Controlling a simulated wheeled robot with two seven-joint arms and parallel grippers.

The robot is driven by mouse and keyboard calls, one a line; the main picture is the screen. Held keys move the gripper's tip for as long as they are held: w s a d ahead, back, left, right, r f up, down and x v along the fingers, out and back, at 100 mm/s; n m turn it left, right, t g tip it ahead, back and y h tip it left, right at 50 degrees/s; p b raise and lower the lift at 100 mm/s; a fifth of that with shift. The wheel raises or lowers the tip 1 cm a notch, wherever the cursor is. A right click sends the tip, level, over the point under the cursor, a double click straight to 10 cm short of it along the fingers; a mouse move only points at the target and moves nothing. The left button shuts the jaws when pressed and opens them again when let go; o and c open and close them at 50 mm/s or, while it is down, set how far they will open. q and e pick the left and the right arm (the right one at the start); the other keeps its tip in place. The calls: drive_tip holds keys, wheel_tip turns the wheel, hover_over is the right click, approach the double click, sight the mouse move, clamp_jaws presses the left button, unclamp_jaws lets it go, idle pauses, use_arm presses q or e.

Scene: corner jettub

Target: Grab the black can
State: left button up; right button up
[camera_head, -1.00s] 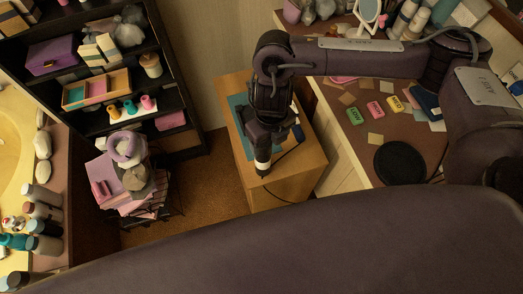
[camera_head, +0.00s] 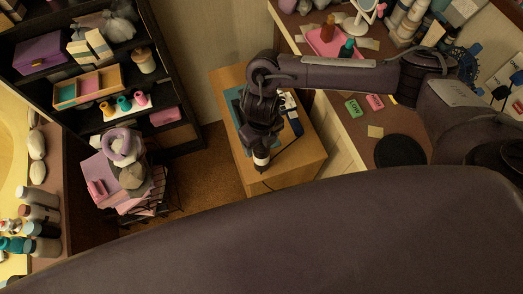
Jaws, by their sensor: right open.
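A small dark cylinder with a pale band, which looks like the black can (camera_head: 261,159), shows near the front of the small wooden cabinet's top (camera_head: 300,160). My right gripper (camera_head: 261,143) comes down from above, right over it, and hides its upper part. The gripper is open; its fingers blend into the dark shape, so I cannot tell whether they are around the can or touching it. My left gripper is not in view.
A teal mat (camera_head: 237,108) and a thin dark cord lie on the cabinet. A counter (camera_head: 350,135) with soap bars (camera_head: 352,109) and a black round pad (camera_head: 401,153) is at right. Dark shelves (camera_head: 175,95) and a wire basket (camera_head: 160,188) stand at left.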

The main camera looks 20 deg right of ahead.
drive_tip(key=c, duration=1.5)
drive_tip(key=shift+r, duration=0.1)
